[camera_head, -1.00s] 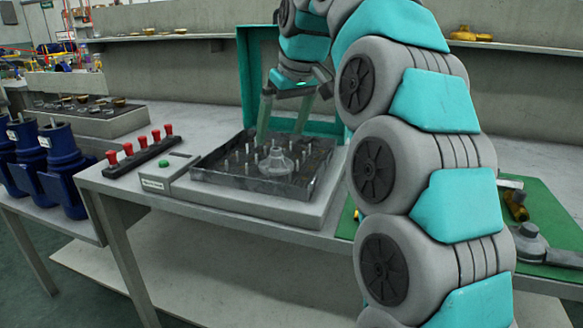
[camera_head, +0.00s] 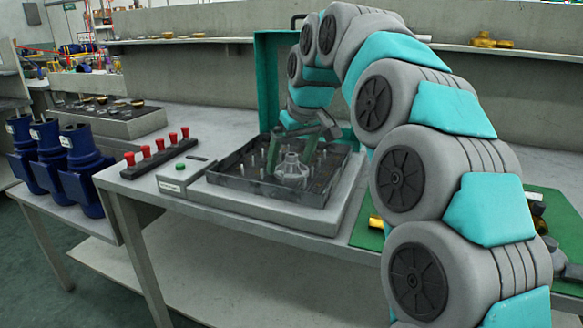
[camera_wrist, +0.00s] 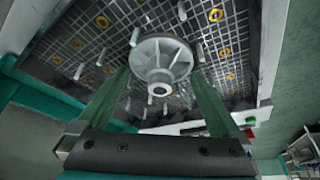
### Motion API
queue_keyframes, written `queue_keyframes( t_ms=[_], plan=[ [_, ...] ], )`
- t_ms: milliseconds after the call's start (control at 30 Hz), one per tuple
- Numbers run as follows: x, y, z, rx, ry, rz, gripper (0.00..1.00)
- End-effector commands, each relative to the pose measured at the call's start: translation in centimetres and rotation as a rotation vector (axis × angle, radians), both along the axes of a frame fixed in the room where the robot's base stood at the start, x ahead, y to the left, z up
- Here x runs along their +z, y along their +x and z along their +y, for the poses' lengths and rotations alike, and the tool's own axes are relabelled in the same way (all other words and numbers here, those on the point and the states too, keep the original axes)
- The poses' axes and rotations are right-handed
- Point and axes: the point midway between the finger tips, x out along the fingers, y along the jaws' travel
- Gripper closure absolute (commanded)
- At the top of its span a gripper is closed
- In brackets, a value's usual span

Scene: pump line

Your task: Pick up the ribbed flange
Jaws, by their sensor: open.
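The ribbed flange (camera_head: 291,170) is a light grey, cone-like part with ribs and a round base. It sits in the dark tray (camera_head: 262,188) with upright pegs, on the bench. In the wrist view the flange (camera_wrist: 160,64) shows its ribs and round hub, just beyond the fingertips. My gripper (camera_head: 292,152) is at the tray, just behind and above the flange in the head view. Its two green fingers (camera_wrist: 160,80) are apart, one toward each side of the flange, with nothing held. I cannot tell whether they touch it.
A teal panel (camera_head: 277,85) stands behind the tray. A row of red knobs (camera_head: 160,146) and a box with a green button (camera_head: 180,167) lie left of it. Blue pump housings (camera_head: 80,160) stand further left. A green mat (camera_head: 370,232) with parts lies right.

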Motion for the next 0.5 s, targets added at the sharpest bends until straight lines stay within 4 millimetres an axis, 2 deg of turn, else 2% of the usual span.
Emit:
queue_keyframes(
  t_ms=[100, 500],
  plan=[
    [0.03, 0.0, -0.01, 0.0, 0.001, -0.001, 0.01],
    [0.06, 0.01, -0.03, 0.0, 0.001, -0.001, 0.46]
  ],
)
